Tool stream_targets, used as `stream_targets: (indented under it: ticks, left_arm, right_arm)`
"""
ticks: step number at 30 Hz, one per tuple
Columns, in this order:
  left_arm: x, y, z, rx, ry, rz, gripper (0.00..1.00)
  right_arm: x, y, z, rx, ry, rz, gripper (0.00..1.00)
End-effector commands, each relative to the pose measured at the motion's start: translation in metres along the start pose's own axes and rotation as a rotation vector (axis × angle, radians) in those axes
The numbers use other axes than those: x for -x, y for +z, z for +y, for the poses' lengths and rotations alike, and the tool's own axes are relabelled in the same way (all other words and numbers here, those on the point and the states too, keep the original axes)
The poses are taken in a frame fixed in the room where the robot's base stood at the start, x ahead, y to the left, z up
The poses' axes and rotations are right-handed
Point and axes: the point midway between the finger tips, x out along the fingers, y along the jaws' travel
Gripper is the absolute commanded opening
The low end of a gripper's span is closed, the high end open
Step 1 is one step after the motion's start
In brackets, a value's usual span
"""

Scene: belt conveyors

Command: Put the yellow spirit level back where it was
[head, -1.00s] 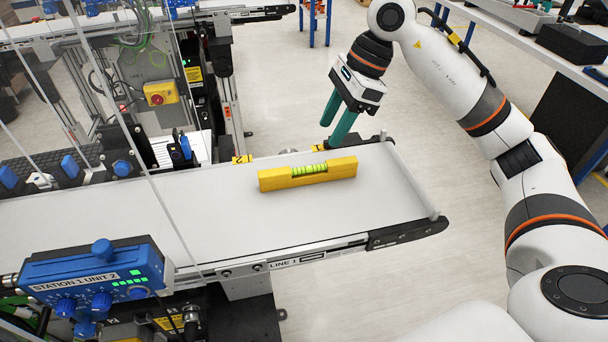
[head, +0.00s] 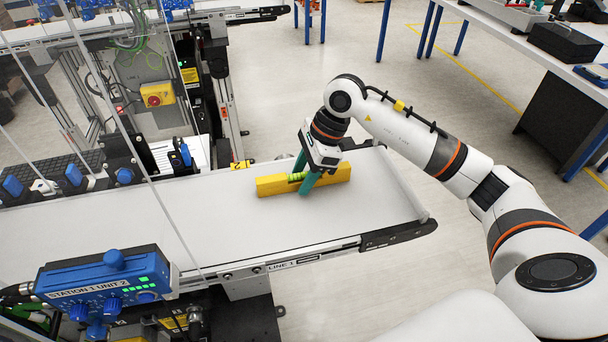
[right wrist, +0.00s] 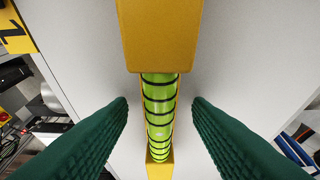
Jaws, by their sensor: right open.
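The yellow spirit level (head: 335,175) lies on the white belt (head: 205,230) near its right end. My right gripper (head: 304,181) is over the middle of the level, its teal fingers open on either side of the green vial section. In the right wrist view the level (right wrist: 158,35) runs up the picture between the two fingers (right wrist: 160,108). Its green vial (right wrist: 159,112) shows between the fingertips, with a gap on each side. Part of the level is hidden behind the fingers in the head view. My left gripper is not in view.
A blue control box (head: 105,278) marked Station 1 Unit 2 stands at the belt's near side. Clear posts and blue-knobbed fixtures (head: 75,173) are at the left. A workbench (head: 550,55) stands at the far right. The belt left of the level is clear.

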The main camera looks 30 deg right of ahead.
Motion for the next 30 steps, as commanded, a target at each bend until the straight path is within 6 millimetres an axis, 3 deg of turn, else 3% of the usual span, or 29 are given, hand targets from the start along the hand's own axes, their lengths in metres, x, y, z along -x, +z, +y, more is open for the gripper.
stream_targets:
  ticks: [5,13,23,30]
  left_arm:
    - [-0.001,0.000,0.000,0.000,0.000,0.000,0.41]
    - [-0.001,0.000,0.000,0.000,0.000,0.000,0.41]
    - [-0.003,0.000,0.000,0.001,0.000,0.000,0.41]
    - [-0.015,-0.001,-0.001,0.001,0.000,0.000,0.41]
  right_arm:
    - [0.000,0.000,0.000,0.000,0.001,0.000,0.42]
    - [0.000,0.000,0.000,0.000,0.001,0.000,0.00]
    - [0.006,-0.003,0.001,0.001,0.005,0.002,0.00]
    - [0.046,-0.019,0.002,0.003,0.009,0.002,0.00]
